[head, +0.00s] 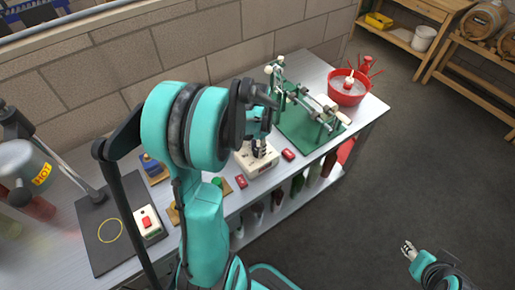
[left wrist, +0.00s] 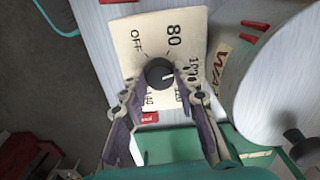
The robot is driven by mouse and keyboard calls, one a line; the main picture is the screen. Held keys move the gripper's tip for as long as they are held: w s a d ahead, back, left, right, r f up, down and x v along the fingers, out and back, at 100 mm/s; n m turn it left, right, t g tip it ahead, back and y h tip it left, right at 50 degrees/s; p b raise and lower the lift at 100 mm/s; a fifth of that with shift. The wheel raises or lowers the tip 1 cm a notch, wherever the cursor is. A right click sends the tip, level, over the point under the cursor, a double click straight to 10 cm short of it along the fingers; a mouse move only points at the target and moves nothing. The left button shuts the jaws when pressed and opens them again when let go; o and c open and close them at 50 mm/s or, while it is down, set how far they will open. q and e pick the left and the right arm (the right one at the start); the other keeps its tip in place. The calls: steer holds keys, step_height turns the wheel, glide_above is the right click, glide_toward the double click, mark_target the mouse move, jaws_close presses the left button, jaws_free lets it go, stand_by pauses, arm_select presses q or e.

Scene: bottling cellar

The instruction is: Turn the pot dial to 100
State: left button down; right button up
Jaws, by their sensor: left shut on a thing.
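The pot dial is a black round knob (left wrist: 160,73) with a white pointer mark, on a cream panel (left wrist: 138,42) printed OFF, 80, 100 and higher numbers. The pointer faces right in the left wrist view, roughly toward the 100; a finger lies close to that print, so I cannot tell exactly. My left gripper (left wrist: 158,88) is shut on the knob, one finger on each side. In the head view, my left gripper (head: 259,148) reaches down onto the cream dial box (head: 256,168). My right gripper (head: 408,248) is away from the bench at lower right; its jaw state is unclear.
A large pale round vessel (left wrist: 275,75) with partly visible lettering stands beside the panel. A green-based bench machine (head: 312,130) and a red bowl (head: 347,95) stand to the right. A HOT-labelled device (head: 28,165) and a red-switch box (head: 148,222) are at left.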

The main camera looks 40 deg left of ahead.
mark_target(257, 150)
arm_select(q)
steer(key=shift+m, duration=1)
steer(key=c, duration=1.2)
jaws_free()
steer(key=shift+o, duration=0.2)
step_height(257, 150, up, 12)
steer(key=shift+d, duration=0.1)
